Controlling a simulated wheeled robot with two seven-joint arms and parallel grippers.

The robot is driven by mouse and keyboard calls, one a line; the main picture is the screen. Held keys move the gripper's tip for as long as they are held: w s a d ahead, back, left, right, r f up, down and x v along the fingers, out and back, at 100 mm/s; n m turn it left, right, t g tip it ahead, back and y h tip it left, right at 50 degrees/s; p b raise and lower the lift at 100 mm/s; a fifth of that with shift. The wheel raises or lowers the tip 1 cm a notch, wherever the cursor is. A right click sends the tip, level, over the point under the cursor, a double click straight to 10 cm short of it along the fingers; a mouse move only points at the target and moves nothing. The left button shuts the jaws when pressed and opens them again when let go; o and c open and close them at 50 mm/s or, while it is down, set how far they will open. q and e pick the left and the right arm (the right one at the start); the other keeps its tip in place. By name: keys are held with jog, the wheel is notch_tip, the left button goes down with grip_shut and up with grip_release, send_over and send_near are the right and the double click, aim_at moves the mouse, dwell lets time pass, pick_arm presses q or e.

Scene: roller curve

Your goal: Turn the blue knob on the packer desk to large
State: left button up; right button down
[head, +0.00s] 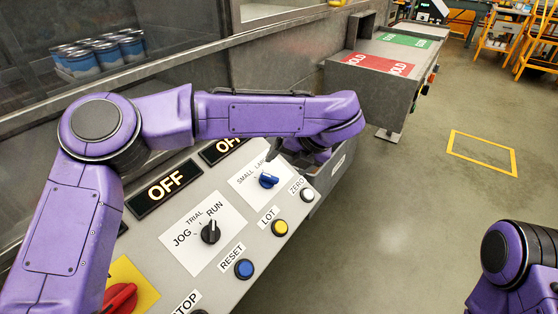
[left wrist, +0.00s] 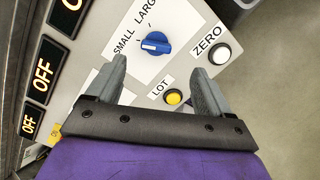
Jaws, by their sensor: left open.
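The blue knob (head: 268,181) is on the sloped grey desk panel, on a white plate (head: 245,192) marked SMALL and LARGE. In the left wrist view the knob (left wrist: 156,43) lies ahead of the fingertips, between their lines. Its white mark lies on the side towards SMALL. My left gripper (left wrist: 158,66) is open, with a grey finger to each side and nothing between them. In the head view my purple wrist largely hides the left gripper, above and right of the knob. I cannot see contact with the knob. My right gripper is out of view.
Near the knob are a white ZERO button (head: 307,195), a yellow LOT button (head: 279,228), a blue RESET button (head: 243,269) and a black JOG/TRIAL/RUN selector (head: 210,232). A red knob (head: 119,298) is lower left. Lit OFF displays (head: 166,188) line the upper panel. Floor at right is open.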

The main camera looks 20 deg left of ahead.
aim_at(271, 176)
pick_arm(q)
jog(key=a+f, duration=0.1)
jog(key=f, duration=0.1)
jog(key=a+f+p, duration=0.1)
jog(key=a+f, duration=0.1)
jog(key=x, duration=0.2)
jog(key=w+x, duration=0.1)
jog(key=x, duration=0.2)
jog(key=shift+d+r, duration=0.1)
jog(key=shift+d, duration=0.05)
jog(key=shift+s, duration=0.2)
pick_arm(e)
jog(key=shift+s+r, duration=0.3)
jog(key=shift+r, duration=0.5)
pick_arm(q)
jog(key=shift+c, duration=0.3)
jog(key=c, duration=1)
